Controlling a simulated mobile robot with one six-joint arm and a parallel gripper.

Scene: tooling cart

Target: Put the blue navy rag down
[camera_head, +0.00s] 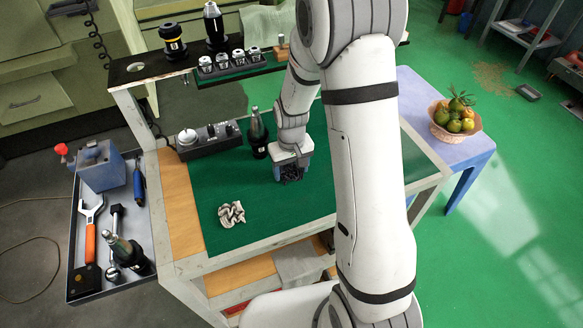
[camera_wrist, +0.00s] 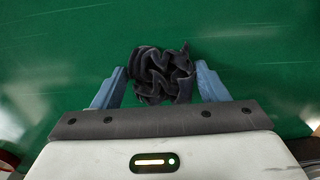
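The navy rag (camera_wrist: 160,75) is a dark, crumpled bundle at the green mat in the wrist view. It also shows in the head view (camera_head: 291,174), low under my gripper. My gripper (camera_wrist: 160,70) points down, with one blue finger on each side of the rag. Narrow strips of green show between the rag and the fingers, so the fingers look open around it. The rag's underside is hidden, and I cannot tell how firmly it rests on the mat.
A pale patterned rag (camera_head: 231,214) lies on the mat (camera_head: 265,200) to the left. A fruit basket (camera_head: 455,120) sits on the lilac table at right. The mat's front middle is clear.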

